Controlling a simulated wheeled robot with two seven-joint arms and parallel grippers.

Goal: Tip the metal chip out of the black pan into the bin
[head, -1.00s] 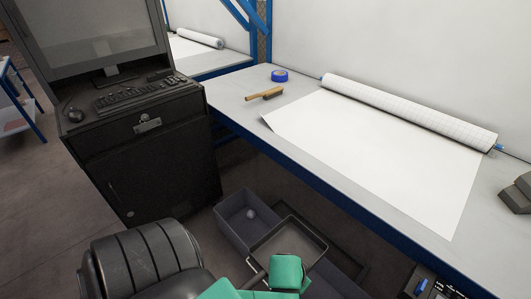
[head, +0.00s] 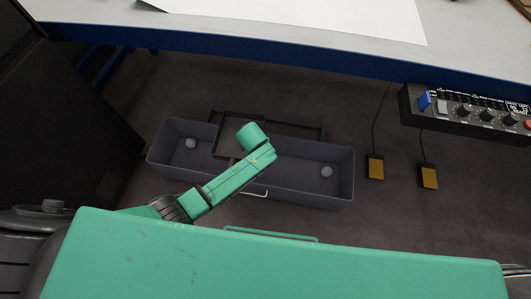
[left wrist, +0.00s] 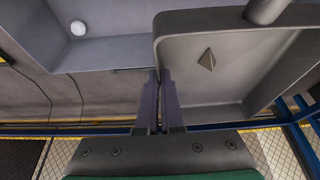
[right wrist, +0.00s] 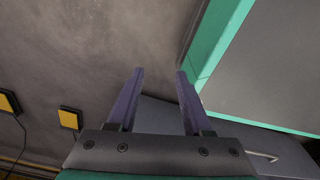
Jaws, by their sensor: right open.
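The black pan (head: 222,140) is over the middle of the long grey bin (head: 300,190) in the head view, partly hidden by my left arm. In the left wrist view the pan (left wrist: 227,95) looks nearly level, with its handle at the top edge. The metal chip (left wrist: 207,60), a small pointed piece, lies inside on the pan's floor. My left gripper (left wrist: 161,75) is shut on the pan's side rim. My right gripper (right wrist: 160,72) is open and empty, away from the pan; it is not in the head view.
One small pale ball (head: 190,143) lies at the bin's left end and another (head: 327,171) at its right. Yellow pedals (head: 375,167) stand on the floor to the right. The workbench edge (head: 250,48) and a control box (head: 465,115) are beyond. A black cabinet (head: 60,130) stands left.

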